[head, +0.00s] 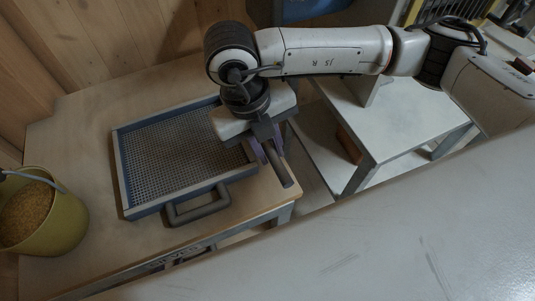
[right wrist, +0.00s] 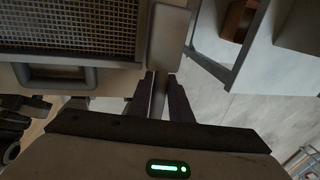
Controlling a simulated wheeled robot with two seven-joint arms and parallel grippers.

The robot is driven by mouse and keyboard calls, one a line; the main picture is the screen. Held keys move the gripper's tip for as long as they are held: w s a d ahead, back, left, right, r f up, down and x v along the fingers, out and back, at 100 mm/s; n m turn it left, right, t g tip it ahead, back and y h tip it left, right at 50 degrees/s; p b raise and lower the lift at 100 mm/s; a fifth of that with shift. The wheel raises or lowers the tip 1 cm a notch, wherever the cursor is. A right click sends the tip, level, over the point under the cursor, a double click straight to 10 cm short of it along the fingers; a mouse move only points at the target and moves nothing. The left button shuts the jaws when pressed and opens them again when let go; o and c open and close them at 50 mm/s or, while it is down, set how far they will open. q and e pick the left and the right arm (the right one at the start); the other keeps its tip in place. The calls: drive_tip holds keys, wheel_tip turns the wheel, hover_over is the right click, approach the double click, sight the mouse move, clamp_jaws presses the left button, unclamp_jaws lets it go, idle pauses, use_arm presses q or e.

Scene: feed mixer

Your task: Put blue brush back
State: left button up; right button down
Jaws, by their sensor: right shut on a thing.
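My right gripper (head: 268,148) comes in from the right over the right side of the sieve tray and the table edge. It is shut on a brush, whose dark grey handle (head: 278,165) sticks out toward the front right. In the right wrist view the handle (right wrist: 158,95) lies between the two fingers, and a grey-brown block (right wrist: 168,38) beyond them looks like the brush head. No clear blue shows on it; the hand hides part of it in the head view. My left gripper is not in view.
A blue-framed sieve tray (head: 128,190) with a grey front handle (head: 200,208) lies on the wooden table (head: 85,110). A yellow-green bucket of grain (head: 60,235) stands at left. A white shelf unit (head: 400,130) holds a brown block (head: 348,145). A blue container (head: 305,8) is at the top.

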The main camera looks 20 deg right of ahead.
drive_tip(key=x, duration=0.2)
drive_tip(key=a+x, duration=0.1)
drive_tip(key=x, duration=0.1)
drive_tip(key=shift+w+d+f, duration=0.1)
drive_tip(key=shift+f, duration=0.05)
drive_tip(key=c, duration=1.9)
unclamp_jaws()
drive_tip(key=v, duration=1.2)
